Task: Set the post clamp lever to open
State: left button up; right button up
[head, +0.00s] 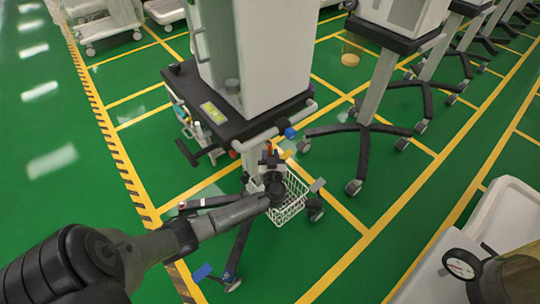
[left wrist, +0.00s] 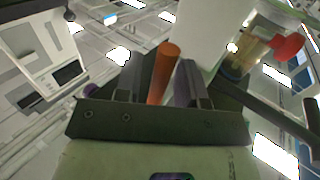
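An orange lever (left wrist: 163,72) stands up between the two fingers of my left gripper (left wrist: 163,85) in the left wrist view. The fingers are apart, with a purple part showing beside the lever; whether either finger touches the lever I cannot tell. In the head view my left gripper (head: 271,163) is at the front of the nearest cart (head: 240,122), above its wire basket. A small orange spot of the lever (head: 269,147) shows just beyond the gripper. The clamp body and post are mostly hidden by the gripper. My right gripper is not in view.
The white wire basket (head: 292,205) hangs right below my left gripper. A blue knob (head: 290,133) is close by on the right. More carts (head: 385,95) stand behind to the right. Green floor is clear between.

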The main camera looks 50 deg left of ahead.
pick_arm(q)
grip_shut()
dwell(0.3)
